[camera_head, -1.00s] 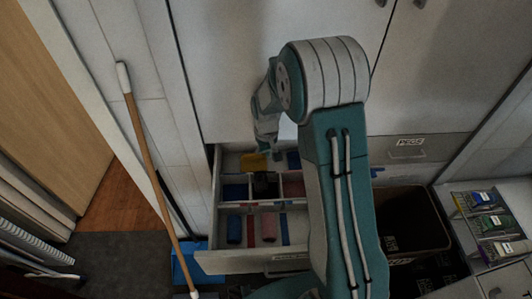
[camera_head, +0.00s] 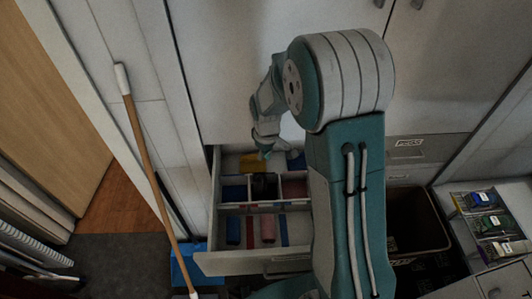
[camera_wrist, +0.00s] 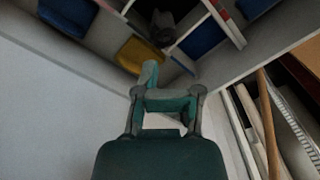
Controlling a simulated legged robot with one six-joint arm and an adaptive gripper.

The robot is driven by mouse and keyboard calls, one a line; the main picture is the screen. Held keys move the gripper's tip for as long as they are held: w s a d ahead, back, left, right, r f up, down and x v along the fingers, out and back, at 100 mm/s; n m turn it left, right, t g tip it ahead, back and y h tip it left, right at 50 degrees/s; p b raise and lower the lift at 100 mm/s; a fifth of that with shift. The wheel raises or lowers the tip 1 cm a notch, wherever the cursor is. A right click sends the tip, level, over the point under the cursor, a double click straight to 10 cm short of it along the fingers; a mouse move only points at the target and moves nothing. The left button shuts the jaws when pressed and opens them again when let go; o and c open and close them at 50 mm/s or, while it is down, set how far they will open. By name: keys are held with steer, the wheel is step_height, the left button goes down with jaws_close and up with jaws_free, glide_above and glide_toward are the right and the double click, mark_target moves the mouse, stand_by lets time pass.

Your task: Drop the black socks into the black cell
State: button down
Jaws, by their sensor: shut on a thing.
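An open drawer (camera_head: 255,262) holds several coloured cells. Black socks, rolled dark and round (camera_head: 264,187), lie in the middle cell of the back row; the dark roll also shows at the top of the wrist view (camera_wrist: 163,24). My gripper (camera_head: 265,152) is above the back of the drawer, beside the yellow cell content (camera_head: 250,162) and apart from the dark roll. In the wrist view my gripper (camera_wrist: 150,72) points at the yellow patch, with its jaws shut; what is between them is hidden.
Blue (camera_head: 233,231) and pink (camera_head: 268,229) rolls lie in the front cells. A broom handle (camera_head: 150,170) leans left of the drawer. A dark bin stands right of my arm, with a rack (camera_head: 488,225) of packets beyond it.

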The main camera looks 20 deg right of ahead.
steer(key=shift+f, duration=2.35)
steer(key=shift+c, duration=2.1)
jaws_free()
steer(key=shift+r, duration=0.1)
step_height(320, 180, up, 12)
steer(key=s+r+m+t, duration=0.3)
steer(key=s+r, duration=0.7)
steer(key=r, duration=0.2)
steer(key=s+r+m+t, duration=0.2)
steer(key=s+r+m, duration=0.1)
steer(key=s, duration=0.9)
steer(key=shift+s+d+r+m+t, duration=0.3)
steer(key=shift+s+d+r+m, duration=0.05)
steer(key=shift+r+m, duration=0.05)
